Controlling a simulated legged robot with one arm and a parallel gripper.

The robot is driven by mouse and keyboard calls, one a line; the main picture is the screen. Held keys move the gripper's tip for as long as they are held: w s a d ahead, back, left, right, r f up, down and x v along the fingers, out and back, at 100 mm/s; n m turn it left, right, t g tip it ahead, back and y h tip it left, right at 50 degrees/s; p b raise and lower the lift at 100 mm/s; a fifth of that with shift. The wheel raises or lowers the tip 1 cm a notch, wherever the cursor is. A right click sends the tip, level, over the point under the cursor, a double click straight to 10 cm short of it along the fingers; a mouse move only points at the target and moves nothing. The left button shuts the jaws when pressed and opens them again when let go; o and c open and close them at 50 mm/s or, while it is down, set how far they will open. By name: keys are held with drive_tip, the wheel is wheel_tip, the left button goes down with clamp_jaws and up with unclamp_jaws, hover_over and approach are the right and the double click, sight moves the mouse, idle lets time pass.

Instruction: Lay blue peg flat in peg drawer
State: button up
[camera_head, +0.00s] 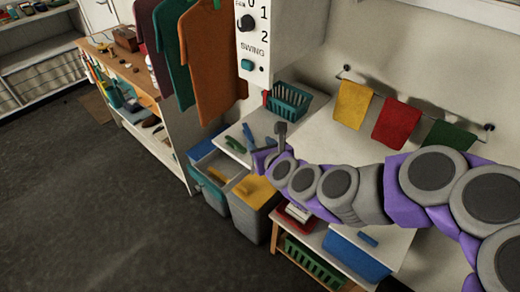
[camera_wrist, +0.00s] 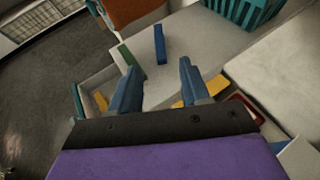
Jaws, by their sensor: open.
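The blue peg (camera_wrist: 160,44) lies on the pale counter top (camera_wrist: 185,38), ahead of my fingertips in the wrist view. A blue piece that looks like it (camera_head: 248,134) shows on the counter in the head view. My gripper (camera_wrist: 158,78) is open and empty, its two blue fingers apart with the peg beyond the gap. In the head view my gripper (camera_head: 266,147) is small, over the counter's right part. An open drawer (camera_wrist: 86,88) with something yellow inside shows below the counter's left edge, partly hidden by my left finger. I cannot tell if it is the peg drawer.
A green piece (camera_wrist: 126,55) lies at the counter's left edge. A teal basket (camera_head: 289,101) stands at the back. A yellow-lidded bin (camera_head: 255,190) stands below. Hanging shirts (camera_head: 208,55) and a white control box (camera_head: 262,45) are near. The floor at left is clear.

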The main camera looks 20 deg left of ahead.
drive_tip(key=shift+r, duration=0.1)
drive_tip(key=s+d+f+n+g+h, duration=0.1)
drive_tip(key=s+d+n+g+h, duration=0.5)
drive_tip(key=s+d+n, duration=1.5)
drive_tip(key=d+n+g, duration=0.2)
drive_tip(key=n+g, duration=0.1)
drive_tip(key=shift+s+d+f, duration=0.3)
drive_tip(key=shift+f, duration=0.05)
drive_tip(key=s+d+n+g+h, duration=0.1)
drive_tip(key=s+d, duration=0.1)
drive_tip(key=s, duration=0.1)
drive_tip(key=s+d+r+n+g, duration=0.1)
drive_tip(key=s+d, duration=0.2)
drive_tip(key=s, duration=0.1)
drive_tip(key=s+d+n+g+h, duration=0.1)
drive_tip(key=s+d+n, duration=0.1)
drive_tip(key=s, duration=0.1)
drive_tip(key=shift+s+d+r+h, duration=0.15)
drive_tip(key=shift+d+r+h, duration=0.1)
drive_tip(key=shift+r+h, duration=0.05)
